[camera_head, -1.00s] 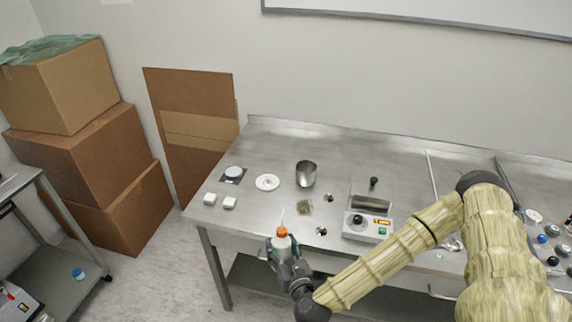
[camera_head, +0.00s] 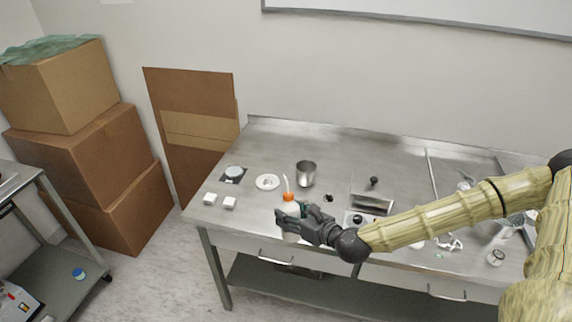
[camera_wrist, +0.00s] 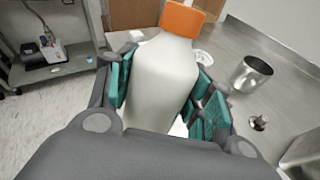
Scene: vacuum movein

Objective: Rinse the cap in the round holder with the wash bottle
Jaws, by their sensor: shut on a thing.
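My gripper (camera_head: 287,222) is shut on the white wash bottle (camera_wrist: 160,85), its green pads on both sides of the body. The bottle has an orange collar (camera_head: 288,197) and a pale spout pointing up. It is held roughly upright at the bench's front edge. A white round dish (camera_head: 268,182) lies on the bench behind and left of the bottle, apart from it. It looks like the round holder, with a small white piece at its middle; which part is the cap is too small to tell. In the wrist view the dish (camera_wrist: 204,57) is partly hidden by the bottle.
A steel beaker (camera_head: 306,174) stands just behind the bottle. A round white thing on a dark square (camera_head: 233,174) and two white blocks (camera_head: 229,203) lie left. A device with a knob (camera_head: 358,220) is right, partly behind my arm. Stacked boxes (camera_head: 90,150) stand far left.

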